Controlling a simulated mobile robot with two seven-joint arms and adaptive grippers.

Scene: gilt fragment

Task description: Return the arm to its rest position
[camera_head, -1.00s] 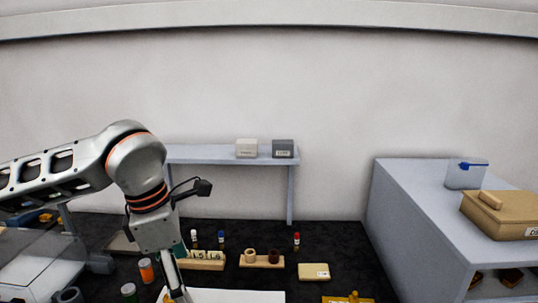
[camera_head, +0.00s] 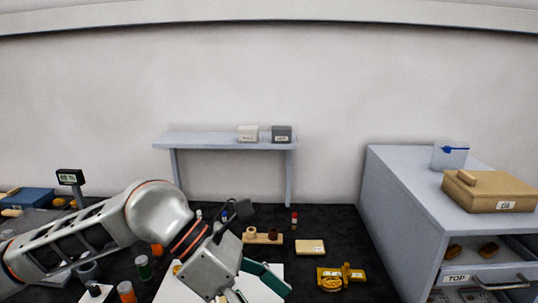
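My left arm comes in from the left, and its gripper (camera_head: 250,289) hangs low over a white sheet (camera_head: 176,287) near the bottom edge. A teal piece sticks out beside a pale finger, and the fingertips run toward the frame's edge. I cannot tell whether the teal piece is part of the gripper, or whether the fingers are open or shut. My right arm and gripper are not in view.
A brass-yellow item (camera_head: 341,278), a tan block (camera_head: 310,247) and a wooden holder (camera_head: 263,238) stand on the dark table. Several bottles (camera_head: 143,267) stand by the arm. A grey cabinet (camera_head: 400,210) with an open drawer (camera_head: 487,279) is at right, a shelf (camera_head: 215,141) behind.

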